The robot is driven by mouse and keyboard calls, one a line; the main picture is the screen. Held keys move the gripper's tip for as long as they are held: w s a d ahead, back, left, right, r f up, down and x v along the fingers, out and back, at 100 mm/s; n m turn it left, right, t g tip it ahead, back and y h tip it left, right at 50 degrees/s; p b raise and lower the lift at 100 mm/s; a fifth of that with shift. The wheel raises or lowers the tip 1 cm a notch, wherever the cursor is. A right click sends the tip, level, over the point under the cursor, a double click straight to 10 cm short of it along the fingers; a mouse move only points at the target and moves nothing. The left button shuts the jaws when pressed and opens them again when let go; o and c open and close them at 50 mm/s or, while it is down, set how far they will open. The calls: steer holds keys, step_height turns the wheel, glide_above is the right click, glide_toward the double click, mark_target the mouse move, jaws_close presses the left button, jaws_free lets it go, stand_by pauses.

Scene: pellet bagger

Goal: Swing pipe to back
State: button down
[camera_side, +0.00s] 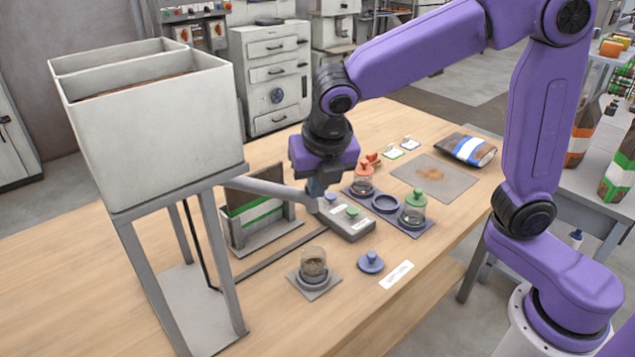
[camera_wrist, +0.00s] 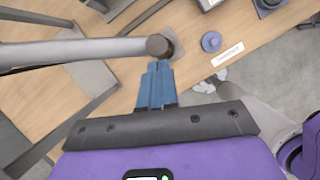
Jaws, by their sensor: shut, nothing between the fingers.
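The grey pipe (camera_side: 270,190) runs from the hopper (camera_side: 160,130) out to the right over the table. In the wrist view the pipe (camera_wrist: 80,51) comes in from the left, and its brownish outer end (camera_wrist: 158,46) lies over a grey pad. My gripper (camera_side: 316,192) points down beside the pipe's outer end. In the wrist view my gripper's blue fingers (camera_wrist: 158,66) are together and empty, with their tips close to that end. I cannot tell whether they touch it. A jar with pellets (camera_side: 313,263) stands on a pad below.
A grey button box (camera_side: 347,217) stands close to my gripper. Behind it is a tray (camera_side: 386,204) with lidded jars. A blue lid (camera_side: 371,262) and a white label (camera_side: 396,275) lie on the table. A bag holder (camera_side: 258,215) stands near the hopper's legs. The table's right front is clear.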

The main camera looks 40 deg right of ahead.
stand_by(0.3)
steer(key=shift+w+d+n+y, duration=0.4)
steer(key=shift+w+d+n, duration=0.6)
steer(key=shift+w, duration=0.3)
steer(key=w+d+n, duration=0.1)
steer(key=w, duration=1.7)
steer(key=shift+w, duration=0.2)
steer(key=shift+s+d, duration=0.1)
